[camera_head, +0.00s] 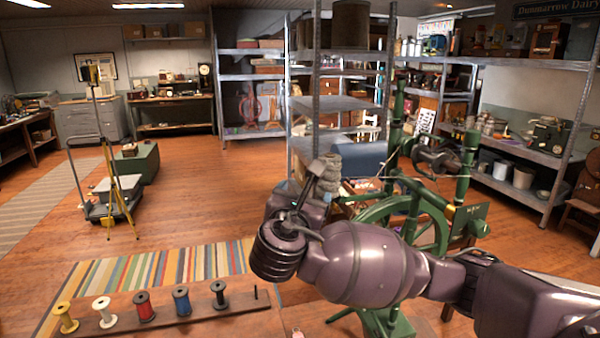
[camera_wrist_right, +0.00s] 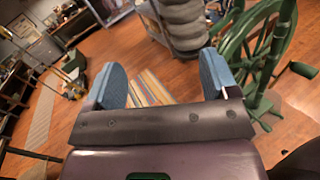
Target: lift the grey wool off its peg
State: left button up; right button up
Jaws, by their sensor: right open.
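A dark grey spool (camera_head: 219,295), which looks like the grey wool, stands upright on the wooden peg rack (camera_head: 200,326) at the bottom left of the head view. It is the rightmost spool in the row. Its peg is hidden inside it. My right gripper (camera_wrist_right: 163,78) is open in the right wrist view, with blue pads and only floor and striped rug between them. In the head view my right arm reaches in from the right, and its wrist is up and to the right of the rack, apart from the spool. My left gripper is out of view.
Yellow (camera_head: 65,317), white (camera_head: 103,311), red (camera_head: 145,306) and blue (camera_head: 182,302) spools share the rack. A bare peg (camera_head: 256,292) stands right of the grey one. A green spinning wheel (camera_head: 430,205) stands behind my arm. Open floor (camera_head: 190,205) lies beyond the striped rug (camera_head: 150,272).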

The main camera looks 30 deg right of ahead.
aim_at(327, 182)
jog(key=d+n+g+h, duration=0.1)
jog(key=d, duration=0.2)
jog(key=shift+d, duration=0.1)
jog(key=shift+w+d+n+b, duration=0.15)
jog(key=shift+w+n+b, duration=0.2)
jog(key=shift+w, duration=0.35)
jog(key=shift+w+d+f+b, duration=0.1)
jog(key=shift+w+d+b, duration=0.1)
jog(key=shift+d, duration=0.3)
jog(key=shift+w+d+b, duration=0.1)
jog(key=shift+w+d, duration=0.05)
jog(key=shift+d, duration=0.35)
jog(key=p+x, duration=0.1)
jog(key=x, duration=0.3)
jog(key=shift+s+d+f, duration=0.1)
jog(key=shift+s+d, duration=0.05)
jog(key=shift+d, duration=0.05)
jog(key=shift+w+d+p, duration=0.3)
jog(key=shift+w+d, duration=0.05)
jog(key=c, duration=1)
